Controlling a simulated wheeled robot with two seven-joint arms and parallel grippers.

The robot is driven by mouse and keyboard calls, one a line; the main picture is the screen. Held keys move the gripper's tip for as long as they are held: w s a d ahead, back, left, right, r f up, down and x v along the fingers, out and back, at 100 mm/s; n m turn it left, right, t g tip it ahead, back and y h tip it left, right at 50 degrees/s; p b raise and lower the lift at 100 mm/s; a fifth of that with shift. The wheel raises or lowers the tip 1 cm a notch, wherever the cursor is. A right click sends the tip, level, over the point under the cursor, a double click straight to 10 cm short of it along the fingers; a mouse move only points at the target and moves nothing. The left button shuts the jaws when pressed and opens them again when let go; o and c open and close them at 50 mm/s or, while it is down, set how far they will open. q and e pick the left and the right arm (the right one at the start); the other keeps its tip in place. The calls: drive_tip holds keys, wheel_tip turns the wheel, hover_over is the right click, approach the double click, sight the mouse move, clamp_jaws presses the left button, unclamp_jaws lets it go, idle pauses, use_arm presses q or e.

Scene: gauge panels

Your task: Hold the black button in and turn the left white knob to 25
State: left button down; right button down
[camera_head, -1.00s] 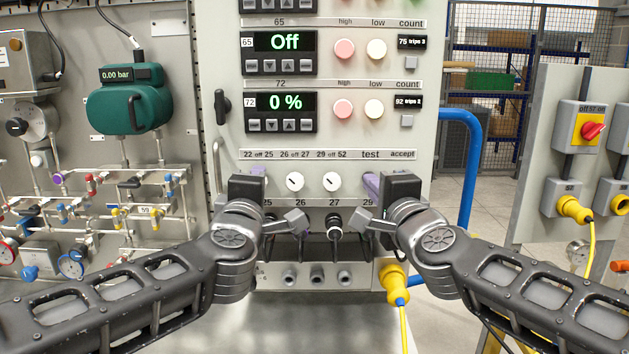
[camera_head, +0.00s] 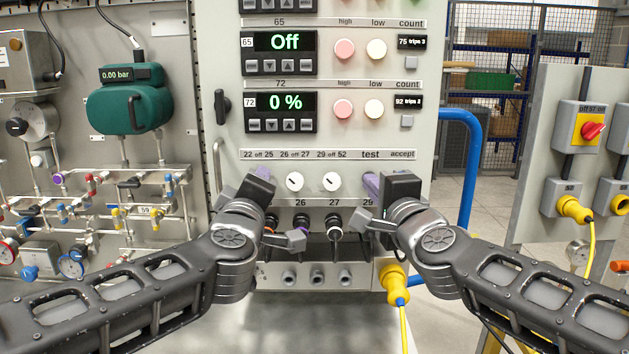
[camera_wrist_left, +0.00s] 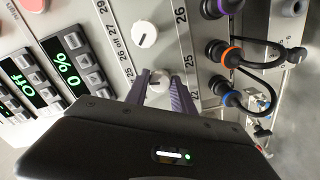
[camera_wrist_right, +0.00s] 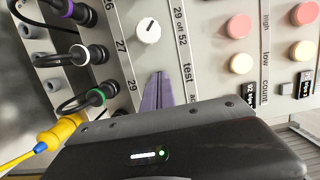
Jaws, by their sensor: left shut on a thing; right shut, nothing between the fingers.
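The left white knob (camera_wrist_left: 156,87), under the "22 off 25" label, sits between the fingers of my left gripper (camera_wrist_left: 160,78), which is shut on it. In the head view my left gripper (camera_head: 260,174) is tilted and covers this knob; its pointer is not readable. My right gripper (camera_wrist_right: 158,76) is shut with nothing between its fingers, its tips at the panel beside the "test" label. In the head view my right gripper (camera_head: 371,182) also stands below "test". The black button is hidden behind those fingertips; I cannot tell how far in it is.
Two more white knobs, the middle one (camera_head: 295,181) and the right one (camera_head: 332,181), stand between my grippers. Plugs with black cables (camera_head: 334,222) hang below them. The display (camera_head: 286,103) above reads 0 %. A yellow plug (camera_head: 394,280) is at lower right.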

use_arm(q)
drive_tip(key=shift+m, duration=1.1)
drive_tip(key=shift+m, duration=1.2)
drive_tip(key=shift+m, duration=0.3)
drive_tip(key=c, duration=1.5)
unclamp_jaws()
drive_tip(key=shift+m, duration=0.4)
drive_tip(key=shift+c, duration=0.2)
drive_tip(key=o, duration=0.4)
